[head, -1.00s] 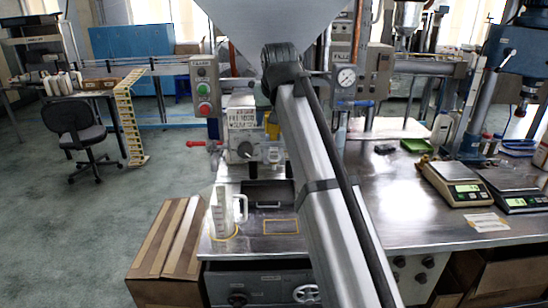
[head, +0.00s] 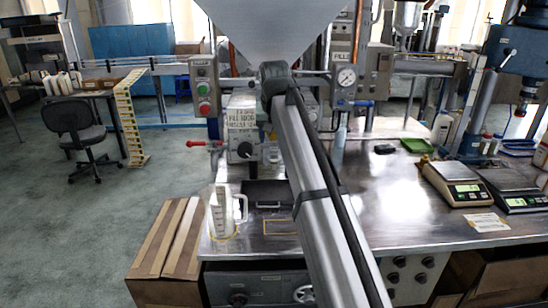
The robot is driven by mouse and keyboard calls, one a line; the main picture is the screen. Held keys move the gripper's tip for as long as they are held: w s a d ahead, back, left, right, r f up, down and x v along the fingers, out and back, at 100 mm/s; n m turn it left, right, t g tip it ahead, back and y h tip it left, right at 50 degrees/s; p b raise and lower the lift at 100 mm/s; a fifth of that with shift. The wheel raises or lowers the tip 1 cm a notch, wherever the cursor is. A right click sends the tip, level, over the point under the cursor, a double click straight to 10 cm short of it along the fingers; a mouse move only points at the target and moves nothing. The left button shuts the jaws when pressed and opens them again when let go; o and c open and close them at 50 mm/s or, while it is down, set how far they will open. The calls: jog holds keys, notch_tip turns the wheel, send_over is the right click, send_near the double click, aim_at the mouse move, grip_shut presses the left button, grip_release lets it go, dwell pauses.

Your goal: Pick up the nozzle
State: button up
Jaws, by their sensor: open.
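My arm rises from the bottom and crosses the middle of the head view. Its dark upper joint (head: 275,75) stands in front of the filling machine (head: 241,128), below the big hopper (head: 283,30). My gripper cannot be made out; the arm hides that area. I cannot clearly pick out the nozzle either. Small metal parts show below the machine's front, left of my arm, but are too small to name.
A red-handled lever (head: 196,144) sticks out left of the machine. A button box (head: 203,87) and a pressure gauge (head: 346,77) flank it. Two scales (head: 455,183) stand on the right bench. Cardboard boxes (head: 165,240) stand at the front left.

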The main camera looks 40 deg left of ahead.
aim_at(274, 149)
jog(key=shift+w+x, duration=0.15)
jog(key=shift+x, duration=1.55)
jog(key=shift+w+x, duration=0.2)
jog(key=shift+x, duration=1.5)
jog(key=shift+a+r, duration=0.1)
jog(key=shift+r, duration=0.1)
grip_shut()
